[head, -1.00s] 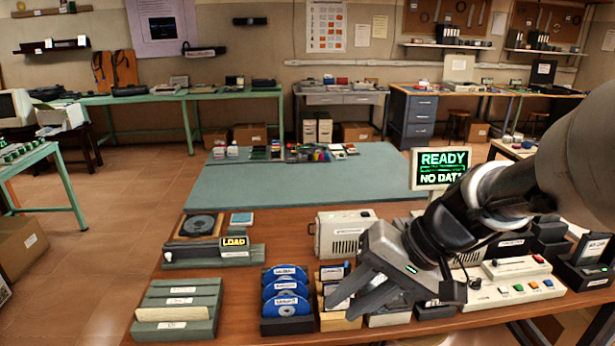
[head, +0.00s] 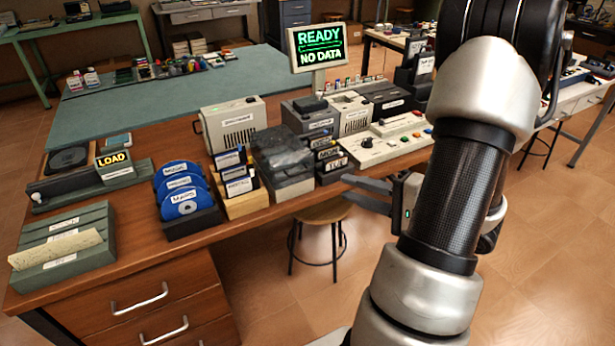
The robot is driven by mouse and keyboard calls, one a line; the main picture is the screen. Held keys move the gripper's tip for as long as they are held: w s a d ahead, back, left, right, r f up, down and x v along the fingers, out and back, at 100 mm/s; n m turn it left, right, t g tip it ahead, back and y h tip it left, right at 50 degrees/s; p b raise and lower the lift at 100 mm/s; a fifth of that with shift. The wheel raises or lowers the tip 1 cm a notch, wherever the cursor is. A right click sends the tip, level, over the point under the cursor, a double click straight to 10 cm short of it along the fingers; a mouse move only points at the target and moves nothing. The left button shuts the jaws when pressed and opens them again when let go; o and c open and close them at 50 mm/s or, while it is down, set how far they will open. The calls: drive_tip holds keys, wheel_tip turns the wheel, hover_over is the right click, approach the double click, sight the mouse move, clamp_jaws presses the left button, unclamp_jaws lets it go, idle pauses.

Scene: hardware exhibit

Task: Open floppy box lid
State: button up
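The floppy box (head: 290,184) is the grey box with a smoky, see-through lid (head: 283,150), near the front edge of the wooden table in the head view. Its lid looks closed over it. What is inside is unclear through the dark lid. My gripper (head: 346,187) is to the right of the box, off the table's front edge, with its fingers pointing left. The two fingers are apart with nothing between them. It does not touch the box.
A wooden rack of floppy disks (head: 246,202) and a rack of blue discs (head: 192,222) stand left of the box. Small labelled cases (head: 331,160) and a panel with coloured buttons (head: 385,142) are on its right. A stool (head: 322,213) stands below the table edge.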

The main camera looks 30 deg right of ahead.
sight(301, 173)
drive_tip(key=x, duration=1.3)
drive_tip(key=shift+w+a+f+b, duration=0.1)
drive_tip(key=shift+b, duration=0.2)
clamp_jaws()
idle(0.7)
